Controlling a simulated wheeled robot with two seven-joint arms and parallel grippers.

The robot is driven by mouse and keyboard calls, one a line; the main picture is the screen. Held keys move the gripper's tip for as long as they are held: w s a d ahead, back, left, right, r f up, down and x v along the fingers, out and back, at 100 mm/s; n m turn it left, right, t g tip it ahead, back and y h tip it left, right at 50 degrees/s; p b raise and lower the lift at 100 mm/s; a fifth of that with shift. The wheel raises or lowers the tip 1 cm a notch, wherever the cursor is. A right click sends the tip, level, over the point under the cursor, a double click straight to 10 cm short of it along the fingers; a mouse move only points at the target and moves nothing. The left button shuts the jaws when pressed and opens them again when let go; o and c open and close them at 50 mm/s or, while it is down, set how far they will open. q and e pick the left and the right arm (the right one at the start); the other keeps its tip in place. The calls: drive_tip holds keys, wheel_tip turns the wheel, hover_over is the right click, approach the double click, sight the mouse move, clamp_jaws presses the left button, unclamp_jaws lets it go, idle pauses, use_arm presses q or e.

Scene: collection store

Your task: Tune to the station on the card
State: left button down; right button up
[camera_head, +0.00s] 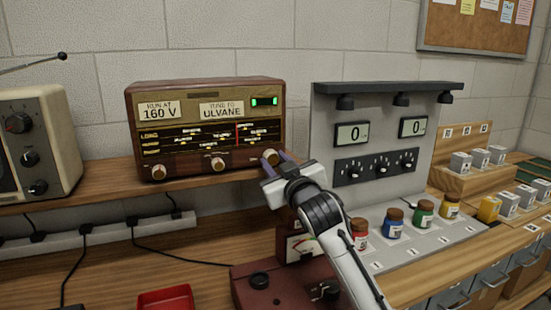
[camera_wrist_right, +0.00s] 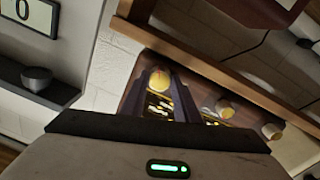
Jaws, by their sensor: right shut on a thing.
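The wooden radio (camera_head: 205,91) stands on the shelf with its dial lit. Its card (camera_head: 221,110) reads "TUNE TO ULVANE". A red pointer (camera_head: 237,134) stands right of the middle of the dial (camera_head: 208,137); the station names are too small to read. My right gripper (camera_head: 278,162) is shut on the radio's right knob (camera_head: 269,156). In the right wrist view the fingers (camera_wrist_right: 160,92) lie on both sides of that knob (camera_wrist_right: 159,77). The middle knob (camera_head: 217,164) and left knob (camera_head: 159,172) are free. My left gripper is not in view.
Another card (camera_head: 159,111) reads "RUN AT 160 V". A green lamp (camera_head: 265,101) glows on the radio. A dark red meter box (camera_head: 272,287) sits below my right arm, beside a red tray (camera_head: 165,300). A grey panel (camera_head: 380,125) and several jars stand to the right.

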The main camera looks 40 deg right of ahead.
drive_tip(key=m+p, duration=0.1)
drive_tip(key=m, duration=0.3)
drive_tip(key=shift+m, duration=0.4)
drive_tip(key=m, duration=0.4)
drive_tip(key=shift+m, duration=0.4)
drive_tip(key=shift+r, duration=0.1)
drive_tip(key=o, duration=1)
drive_tip(key=shift+o, duration=0.2)
drive_tip(key=b+v, duration=0.1)
drive_tip(key=v, duration=0.9)
drive_tip(key=shift+s+r, duration=0.15)
drive_tip(key=shift+s, duration=0.05)
